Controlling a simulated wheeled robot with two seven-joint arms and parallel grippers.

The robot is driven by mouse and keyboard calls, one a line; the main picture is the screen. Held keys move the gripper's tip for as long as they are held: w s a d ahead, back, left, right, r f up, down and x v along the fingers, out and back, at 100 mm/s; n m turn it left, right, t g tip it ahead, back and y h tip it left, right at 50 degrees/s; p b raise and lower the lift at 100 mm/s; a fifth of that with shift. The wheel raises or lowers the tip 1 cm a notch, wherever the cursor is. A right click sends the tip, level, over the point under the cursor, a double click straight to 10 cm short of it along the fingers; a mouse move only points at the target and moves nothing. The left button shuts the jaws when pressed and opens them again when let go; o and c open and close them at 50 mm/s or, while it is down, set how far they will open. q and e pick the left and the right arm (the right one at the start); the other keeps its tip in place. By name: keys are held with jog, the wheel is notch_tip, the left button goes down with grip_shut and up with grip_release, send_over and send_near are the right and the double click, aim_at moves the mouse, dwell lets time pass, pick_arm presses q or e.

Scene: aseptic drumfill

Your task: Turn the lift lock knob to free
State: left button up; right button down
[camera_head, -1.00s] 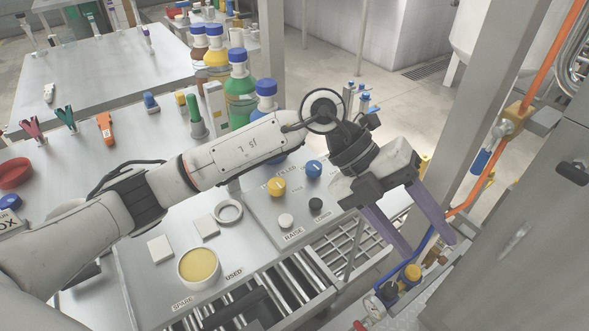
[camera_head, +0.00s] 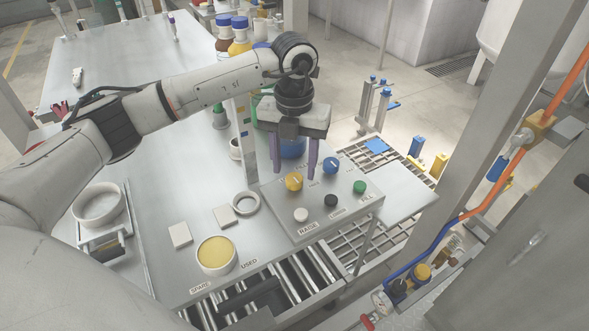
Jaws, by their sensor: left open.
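The grey control panel (camera_head: 275,203) carries a yellow knob (camera_head: 293,182) and a blue knob (camera_head: 331,165), each with a pale pointer line. Their labels are too small or covered to read, so I cannot tell which is the lift lock knob. My left gripper (camera_head: 294,173) is open and points down, its two purple fingers apart. Its fingertips appear just above and either side of the yellow knob; I cannot tell whether they touch it. My right gripper is not in view.
White (camera_head: 301,215), black (camera_head: 331,200) and green (camera_head: 359,187) buttons line the panel's front. A yellow-filled dish (camera_head: 216,254) and a pale ring (camera_head: 246,203) lie to the left. A blue-capped bottle (camera_head: 292,149) stands behind the fingers. Rollers (camera_head: 318,270) run in front.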

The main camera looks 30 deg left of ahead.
aim_at(294, 183)
pick_arm(q)
jog(key=shift+f, duration=1.35)
jog(key=c, duration=1.1)
jog(key=shift+o, duration=0.2)
